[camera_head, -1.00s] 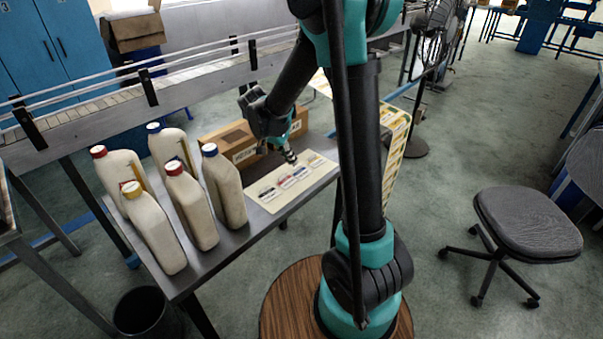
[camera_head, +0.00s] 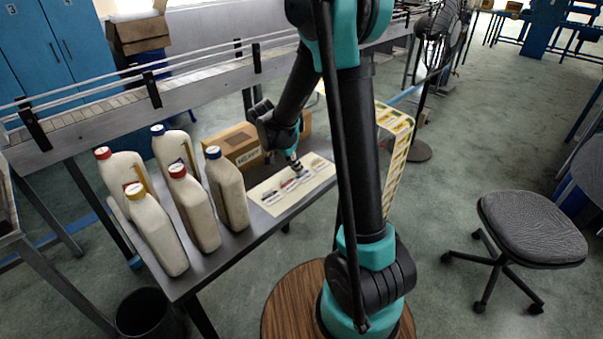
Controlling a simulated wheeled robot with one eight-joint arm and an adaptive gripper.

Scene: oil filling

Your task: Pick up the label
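Several small labels (camera_head: 273,197) lie in a row on a pale sheet (camera_head: 283,210) on the grey metal table. They carry dark, red and other markings, too small to read.
Several cream bottles (camera_head: 223,190) with red, blue and yellow caps stand on the table's left part. A cardboard box (camera_head: 238,146) stands behind the sheet. A conveyor (camera_head: 110,105) runs behind the table.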

